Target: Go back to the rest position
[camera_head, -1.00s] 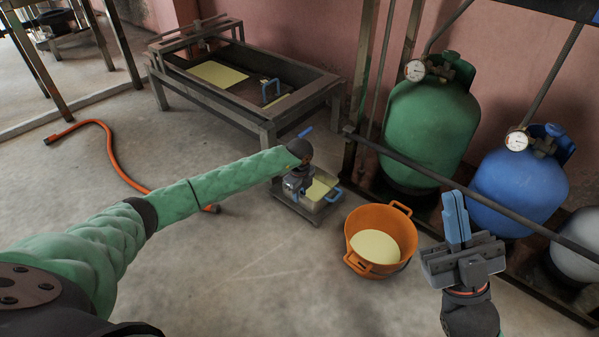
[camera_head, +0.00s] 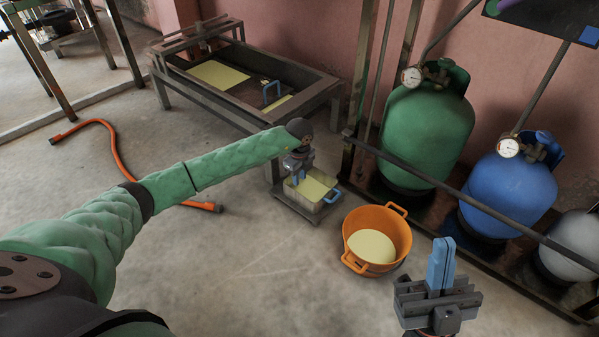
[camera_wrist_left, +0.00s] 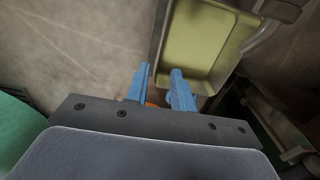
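My left gripper (camera_head: 296,179) is above the near left side of a small see-through container (camera_head: 306,199) of pale yellow liquid with blue handles. In the left wrist view, its two blue fingers (camera_wrist_left: 158,86) are apart with nothing held between them. The container (camera_wrist_left: 158,40) lies beyond the fingertips there. My right gripper (camera_head: 440,262) is at the lower right of the head view, fingers pointing up and together, with nothing visible between them.
An orange tub (camera_head: 401,232) of yellow liquid stands right of the container. A metal trough (camera_head: 205,91) is behind. Green (camera_head: 425,125) and blue (camera_head: 508,195) tanks stand behind a rail (camera_head: 470,195) at right. An orange hose (camera_head: 118,155) lies on the floor at left.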

